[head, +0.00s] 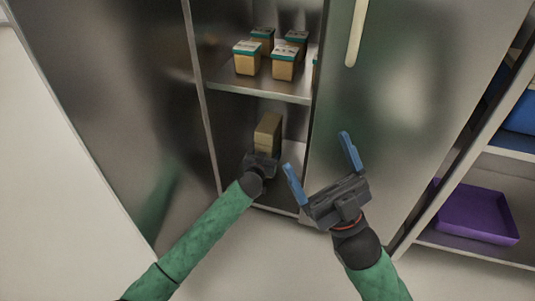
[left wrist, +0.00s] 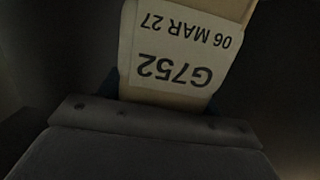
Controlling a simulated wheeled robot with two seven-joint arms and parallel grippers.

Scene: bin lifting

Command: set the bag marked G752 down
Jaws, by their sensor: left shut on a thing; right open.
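The bag marked G752 (head: 268,133) is a tan block-shaped bag inside the open steel cabinet, at the lower shelf level. Its label, reading G752 and 06 MAR 27, shows upside down in the left wrist view (left wrist: 178,62). My left gripper (head: 262,158) reaches into the cabinet and is shut on this bag; its fingers are mostly hidden. I cannot tell whether the bag touches the lower shelf (head: 288,185). My right gripper (head: 320,165), with blue fingers, is open and empty in front of the steel door at the right.
Several tan tubs with teal lids (head: 284,62) stand on the upper shelf (head: 260,86), above the bag. The cabinet door with a pale handle (head: 356,32) is to the right. A purple tray (head: 476,212) lies on a rack farther right. The lower shelf has bare room right of the bag.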

